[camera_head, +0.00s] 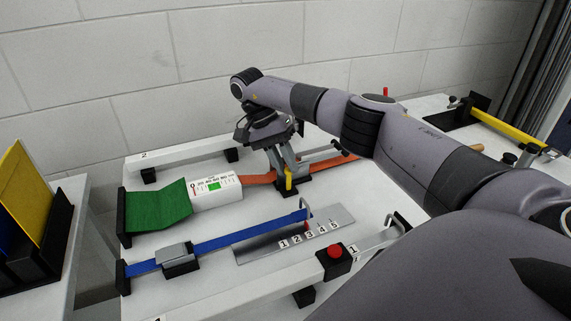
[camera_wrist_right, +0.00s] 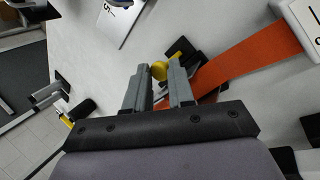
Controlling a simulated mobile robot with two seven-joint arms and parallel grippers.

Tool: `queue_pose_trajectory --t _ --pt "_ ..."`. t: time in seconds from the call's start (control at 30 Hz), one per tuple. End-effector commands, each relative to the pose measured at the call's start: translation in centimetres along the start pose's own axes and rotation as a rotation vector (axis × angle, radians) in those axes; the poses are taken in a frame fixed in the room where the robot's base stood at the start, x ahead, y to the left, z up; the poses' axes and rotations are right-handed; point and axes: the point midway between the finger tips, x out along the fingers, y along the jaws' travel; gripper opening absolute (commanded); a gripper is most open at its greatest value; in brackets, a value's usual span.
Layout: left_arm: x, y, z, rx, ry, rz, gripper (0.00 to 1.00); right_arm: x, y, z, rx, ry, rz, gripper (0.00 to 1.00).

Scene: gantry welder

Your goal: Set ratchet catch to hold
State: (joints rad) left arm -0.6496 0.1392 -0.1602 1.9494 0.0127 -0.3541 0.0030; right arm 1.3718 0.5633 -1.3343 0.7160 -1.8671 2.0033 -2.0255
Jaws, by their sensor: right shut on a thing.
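The ratchet catch shows as a small yellow lever (camera_head: 289,178) on a black base, beside the orange strap (camera_head: 258,179). My right gripper (camera_head: 285,163) reaches down over it from above and is shut on the lever. The black base (camera_wrist_right: 184,50) is partly hidden behind the fingers. The exact angle of the lever is hard to tell. My left gripper is not in view.
A white gauge box (camera_head: 216,193) and green strap (camera_head: 158,206) lie left of the catch. In front are a blue strap (camera_head: 232,238), a numbered plate (camera_head: 338,220) and a red button (camera_head: 335,250). A white rail (camera_head: 190,160) runs behind.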

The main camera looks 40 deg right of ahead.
Motion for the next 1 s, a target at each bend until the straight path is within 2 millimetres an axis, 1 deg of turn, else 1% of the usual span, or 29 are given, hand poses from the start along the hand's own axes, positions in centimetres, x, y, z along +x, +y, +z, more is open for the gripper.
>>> queue_pose_trajectory --t 0.7,0.73,0.77,0.8,1.0 --pt "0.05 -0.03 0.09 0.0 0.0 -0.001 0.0 -0.29 0.02 -0.3 -0.002 -0.014 0.014 0.0" --pt "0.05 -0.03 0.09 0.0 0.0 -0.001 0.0 -0.29 0.02 -0.3 -0.002 -0.014 0.014 0.33" --pt "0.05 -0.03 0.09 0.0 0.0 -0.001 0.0 -0.28 0.02 -0.3 -0.002 -0.014 0.014 0.43" --pt "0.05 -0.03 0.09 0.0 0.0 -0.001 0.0 -0.26 0.02 -0.28 -0.003 -0.015 0.015 0.49" --pt "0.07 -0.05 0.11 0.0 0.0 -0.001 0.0 -0.15 -0.12 -0.21 -0.005 -0.015 0.013 0.49"
